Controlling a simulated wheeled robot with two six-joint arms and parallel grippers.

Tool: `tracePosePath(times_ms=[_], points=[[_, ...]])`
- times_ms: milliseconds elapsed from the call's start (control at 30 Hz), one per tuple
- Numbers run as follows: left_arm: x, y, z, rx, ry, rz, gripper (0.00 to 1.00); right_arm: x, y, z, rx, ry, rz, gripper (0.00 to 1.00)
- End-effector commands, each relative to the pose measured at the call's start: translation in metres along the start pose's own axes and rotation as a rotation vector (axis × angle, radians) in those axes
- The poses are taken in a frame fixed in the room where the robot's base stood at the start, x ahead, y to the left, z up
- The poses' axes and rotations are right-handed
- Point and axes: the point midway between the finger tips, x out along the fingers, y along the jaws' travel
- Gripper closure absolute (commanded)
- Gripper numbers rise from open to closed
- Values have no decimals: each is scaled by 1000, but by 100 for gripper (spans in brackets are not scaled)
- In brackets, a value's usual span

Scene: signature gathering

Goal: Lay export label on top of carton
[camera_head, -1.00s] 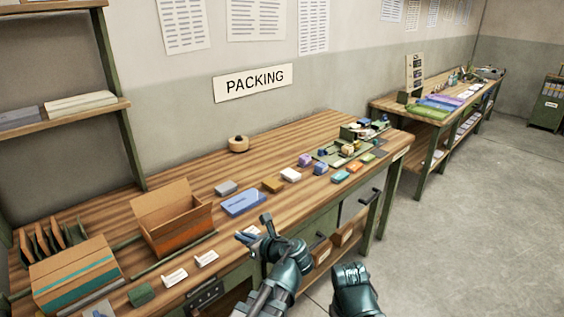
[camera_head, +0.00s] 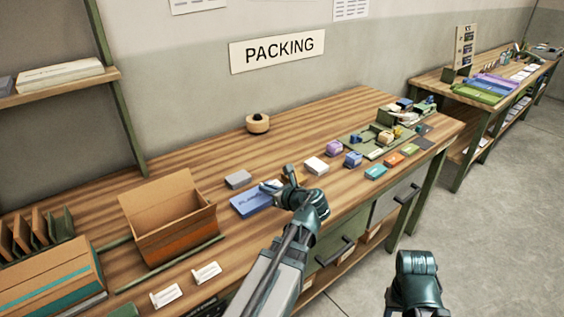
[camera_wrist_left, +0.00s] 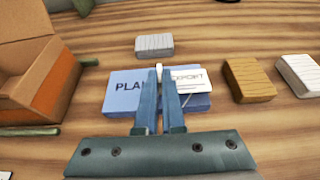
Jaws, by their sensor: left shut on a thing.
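My left gripper (camera_head: 277,187) is shut on the export label (camera_wrist_left: 190,80), a white card with dark EXPORT lettering. In the left wrist view the label shows mostly right of the fingertips (camera_wrist_left: 165,72), over a blue box (camera_wrist_left: 122,90) marked with partly covered lettering. The gap between label and box is hard to judge. An open carton with an orange band (camera_head: 178,240) stands to the left of my left gripper. A closed carton with a teal stripe (camera_head: 48,278) stands at the far left. My right gripper (camera_head: 416,275) is off the table's front, its fingers hidden.
Two other white cards (camera_head: 166,296) (camera_head: 206,272) lie at the front edge. A grey block (camera_head: 238,179), tape roll (camera_head: 258,123) and white block (camera_head: 316,165) are nearby. Small boxes and a green tray crowd the right.

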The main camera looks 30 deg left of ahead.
Motion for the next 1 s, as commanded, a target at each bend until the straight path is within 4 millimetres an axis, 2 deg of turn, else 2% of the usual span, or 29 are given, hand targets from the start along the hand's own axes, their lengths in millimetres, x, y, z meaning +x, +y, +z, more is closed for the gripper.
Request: tracePosePath(times_ms=[500,700,1000], points=[[94,-74,26,-1,1,1,100,12,-1,-1,0,0,0,50],[111,-86,31,-1,0,1,100,13,-1,-1,0,0,0,50],[116,-90,33,0,0,0,100,14,-1,-1,0,0,0,50]])
